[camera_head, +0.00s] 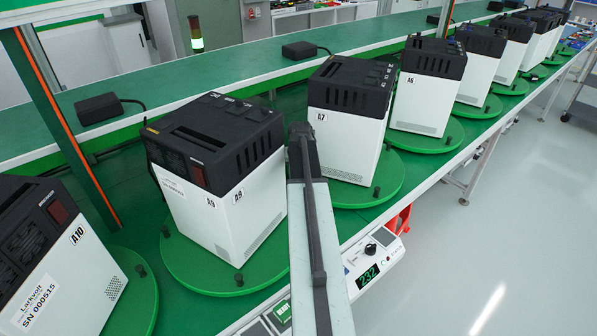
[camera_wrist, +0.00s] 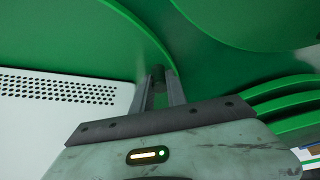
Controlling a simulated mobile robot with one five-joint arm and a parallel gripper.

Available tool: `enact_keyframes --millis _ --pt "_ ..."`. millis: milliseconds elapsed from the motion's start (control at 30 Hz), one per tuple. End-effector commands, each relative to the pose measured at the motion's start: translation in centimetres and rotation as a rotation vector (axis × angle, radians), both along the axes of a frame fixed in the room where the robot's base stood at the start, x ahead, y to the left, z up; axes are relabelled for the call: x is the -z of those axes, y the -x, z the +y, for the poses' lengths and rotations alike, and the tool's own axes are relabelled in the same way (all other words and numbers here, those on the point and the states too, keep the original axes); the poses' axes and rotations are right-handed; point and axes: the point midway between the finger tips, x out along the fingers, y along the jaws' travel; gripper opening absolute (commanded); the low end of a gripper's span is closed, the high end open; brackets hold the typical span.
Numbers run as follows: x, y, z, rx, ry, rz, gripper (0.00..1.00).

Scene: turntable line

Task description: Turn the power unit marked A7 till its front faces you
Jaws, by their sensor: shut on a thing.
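The power unit marked A7 (camera_head: 345,120) has a black top and white sides. It stands on a round green turntable (camera_head: 385,178). A white side with the A7 label and small vent holes shows; no sockets or switch show on its visible sides. Dark pegs (camera_head: 376,192) stand on the turntable's rim. In the wrist view my gripper (camera_wrist: 158,80) is shut on a dark peg (camera_wrist: 157,72) at a green turntable's rim, beside a white perforated panel (camera_wrist: 60,110). In the head view my arm hides the gripper, so which turntable the peg belongs to is not certain.
Unit A9 (camera_head: 215,170) stands close on the left on its own turntable, with A10 (camera_head: 60,255) beyond it. A6 (camera_head: 428,90) and several more units line up at the right. A box reading 232 (camera_head: 372,268) sits below the bench edge.

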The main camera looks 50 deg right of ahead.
Motion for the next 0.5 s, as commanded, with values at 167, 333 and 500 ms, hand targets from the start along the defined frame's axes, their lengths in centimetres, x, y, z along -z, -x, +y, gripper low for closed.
enact_keyframes --millis 167,333,500 --pt "0.05 0.02 0.06 0.006 -0.010 -0.004 0.00" --pt "0.05 0.26 -0.21 0.009 -0.010 -0.003 0.00" --pt "0.04 0.50 -0.52 0.013 -0.006 -0.003 0.27"
